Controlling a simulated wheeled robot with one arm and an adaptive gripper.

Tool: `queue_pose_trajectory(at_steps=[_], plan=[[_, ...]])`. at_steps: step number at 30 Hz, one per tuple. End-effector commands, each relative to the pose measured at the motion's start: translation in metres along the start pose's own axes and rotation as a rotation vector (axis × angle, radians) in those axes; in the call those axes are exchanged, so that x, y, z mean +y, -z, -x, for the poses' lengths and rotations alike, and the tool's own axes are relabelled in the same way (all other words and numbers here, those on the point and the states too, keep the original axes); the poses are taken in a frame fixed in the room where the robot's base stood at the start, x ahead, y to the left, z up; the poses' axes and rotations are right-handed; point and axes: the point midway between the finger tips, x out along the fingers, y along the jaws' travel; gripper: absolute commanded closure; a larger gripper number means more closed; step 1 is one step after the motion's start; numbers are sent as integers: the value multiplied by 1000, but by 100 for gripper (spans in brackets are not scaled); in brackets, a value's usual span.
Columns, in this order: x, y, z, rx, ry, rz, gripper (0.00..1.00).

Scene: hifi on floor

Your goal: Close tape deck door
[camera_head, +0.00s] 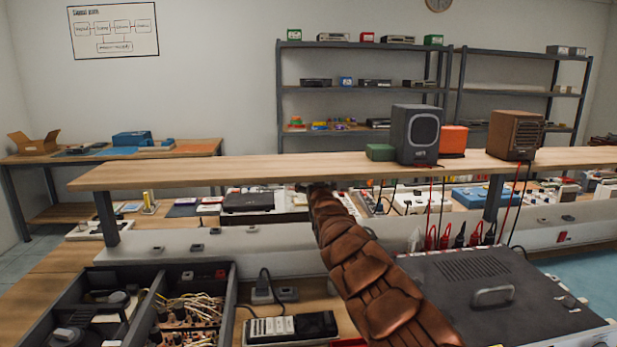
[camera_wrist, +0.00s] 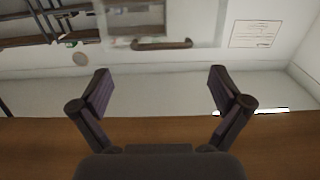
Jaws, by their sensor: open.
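A dark, low device with a row of pale keys (camera_head: 290,327) lies on the bench at the bottom centre of the head view. It looks like a tape deck, but I cannot make out its door or whether that door stands open. My brown segmented arm passes just to its right and reaches away to the raised shelf. My gripper shows in the wrist view (camera_wrist: 160,78) with its two fingers wide apart and nothing between them. In the head view the gripper is small and mostly hidden near the shelf's front edge, well beyond the keyed device.
The raised wooden shelf (camera_head: 250,172) crosses the bench and carries a grey speaker (camera_head: 416,134) and a brown speaker (camera_head: 515,135). An open chassis of wires (camera_head: 190,305) stands left. A grey metal case (camera_head: 485,272) with upright test leads fills the right.

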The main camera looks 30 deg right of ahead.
Motion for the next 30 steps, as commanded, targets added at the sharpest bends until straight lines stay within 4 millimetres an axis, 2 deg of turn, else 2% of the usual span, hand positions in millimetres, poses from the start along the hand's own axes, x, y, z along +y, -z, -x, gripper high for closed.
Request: queue_pose_trajectory(at_steps=[5,12,30], plan=[[-6,4,-9,2,8,-3,0],[-4,-2,-23,-5,4,-3,0],[-3,2,-61,-2,4,-6,0]])
